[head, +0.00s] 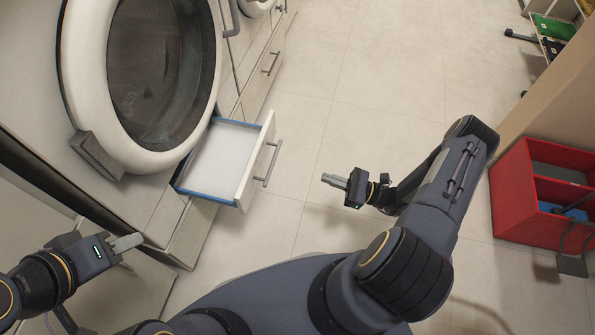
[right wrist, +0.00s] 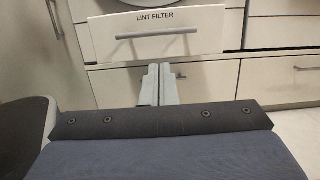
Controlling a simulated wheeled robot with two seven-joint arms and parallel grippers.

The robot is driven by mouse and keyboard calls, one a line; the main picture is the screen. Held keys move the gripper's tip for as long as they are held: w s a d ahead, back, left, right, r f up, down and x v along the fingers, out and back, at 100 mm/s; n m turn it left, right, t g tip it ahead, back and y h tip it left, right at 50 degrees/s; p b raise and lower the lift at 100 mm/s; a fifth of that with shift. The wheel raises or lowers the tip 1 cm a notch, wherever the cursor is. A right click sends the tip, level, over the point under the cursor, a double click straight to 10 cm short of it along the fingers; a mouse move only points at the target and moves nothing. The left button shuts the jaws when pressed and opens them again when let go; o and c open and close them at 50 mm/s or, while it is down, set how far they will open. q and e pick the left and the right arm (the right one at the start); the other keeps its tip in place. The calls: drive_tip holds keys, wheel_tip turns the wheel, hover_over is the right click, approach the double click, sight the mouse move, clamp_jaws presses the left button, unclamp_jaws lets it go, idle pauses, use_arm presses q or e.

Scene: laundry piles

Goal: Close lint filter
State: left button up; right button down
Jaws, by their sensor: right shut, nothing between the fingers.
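The lint filter drawer (head: 259,162) is pulled out below the round machine door in the head view. It has a white front, a grey bar handle (head: 268,163) and blue-edged sides. In the right wrist view its front (right wrist: 200,40) carries the label "LINT FILTER" above the handle (right wrist: 156,34). My right gripper (head: 325,179) is shut and empty, to the right of the drawer front and apart from it. Its closed fingers (right wrist: 158,70) point toward the cabinet in the right wrist view. My left gripper (head: 139,239) is at the lower left, away from the drawer; its fingers look together.
The round machine door (head: 75,85) with dark glass is above the drawer. Other drawers with bar handles (head: 271,63) line the cabinet beyond. A red crate (head: 522,222) stands on the floor at right. The tiled floor (head: 315,120) in front of the drawer is clear.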

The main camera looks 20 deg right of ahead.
sight(225, 157)
drive_tip(key=b+x, duration=0.2)
drive_tip(key=x, duration=1.1)
drive_tip(key=shift+w+a+r, duration=0.15)
drive_tip(key=shift+a+r, duration=0.05)
drive_tip(key=shift+a, duration=0.1)
drive_tip(key=f+b+x, duration=0.1)
drive_tip(key=x, duration=0.5)
drive_tip(key=f+x, duration=0.1)
drive_tip(key=x, duration=0.5)
drive_tip(key=f+b+x, duration=0.1)
drive_tip(key=x, duration=0.5)
drive_tip(key=shift+w+a+f+b, duration=0.3)
drive_tip(key=shift+w+a, duration=0.15)
drive_tip(key=shift+a, duration=0.1)
drive_tip(key=shift+w+a+r, duration=0.1)
drive_tip(key=shift+w+a, duration=0.05)
drive_tip(key=shift+a, duration=0.05)
drive_tip(key=shift+w+r, duration=0.1)
drive_tip(key=shift+r, duration=0.05)
